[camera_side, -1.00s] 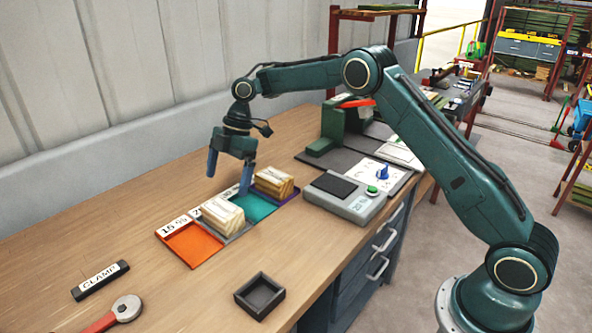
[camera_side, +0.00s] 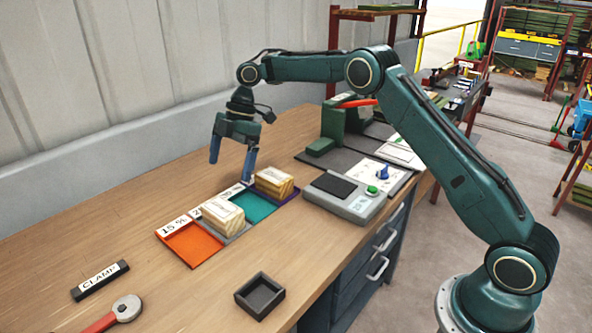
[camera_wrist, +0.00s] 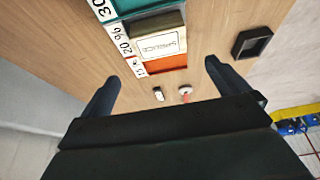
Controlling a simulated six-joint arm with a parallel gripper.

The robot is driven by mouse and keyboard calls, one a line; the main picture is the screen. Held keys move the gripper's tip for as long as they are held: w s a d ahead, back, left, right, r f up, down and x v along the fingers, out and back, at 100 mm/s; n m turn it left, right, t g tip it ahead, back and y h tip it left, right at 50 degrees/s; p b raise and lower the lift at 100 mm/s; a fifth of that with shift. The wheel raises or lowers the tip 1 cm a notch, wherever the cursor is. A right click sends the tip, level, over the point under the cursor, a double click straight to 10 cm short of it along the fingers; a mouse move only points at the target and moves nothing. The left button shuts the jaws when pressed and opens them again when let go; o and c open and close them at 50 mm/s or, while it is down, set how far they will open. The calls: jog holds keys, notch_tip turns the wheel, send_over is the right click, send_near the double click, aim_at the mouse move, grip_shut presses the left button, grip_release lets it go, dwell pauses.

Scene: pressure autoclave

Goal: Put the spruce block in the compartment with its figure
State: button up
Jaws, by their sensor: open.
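The block labelled SPRUCE (camera_wrist: 159,45) lies in the compartment beside the figure 20 in the wrist view. In the side view this pale wooden block (camera_side: 223,217) sits in the grey compartment, between the orange compartment (camera_side: 193,243) and the teal compartment (camera_side: 252,208). A second wooden block (camera_side: 274,183) sits at the purple compartment (camera_side: 287,196); its label is unreadable. My gripper (camera_side: 231,171) is open and empty above the back edge of the compartments. Its two fingers (camera_wrist: 172,62) are wide apart in the wrist view. The orange compartment bears 15 %.
A small dark tray (camera_side: 260,296) stands at the table's front. A block marked CLAMP (camera_side: 100,281) and a red-handled tool (camera_side: 125,308) lie at the left. A grey scale (camera_side: 345,195) stands right of the compartments. The wall runs behind; the table's left is largely clear.

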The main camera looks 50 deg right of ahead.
jog(key=shift+r, duration=0.15)
jog(key=s+r+m+t+h, duration=0.1)
jog(key=s+r+m+t, duration=0.2)
jog(key=s+r+m, duration=1.05)
jog(key=s+d+f+m+t+h, duration=0.1)
jog(key=s+d+m, duration=0.1)
jog(key=s, duration=1.1)
jog(key=s+d+f+m+t+h, duration=0.1)
jog(key=s+d, duration=0.3)
jog(key=s, duration=1)
jog(key=shift+f+m+t+h, duration=0.25)
jog(key=shift+m+t+h, duration=0.05)
jog(key=shift+m+h, duration=0.45)
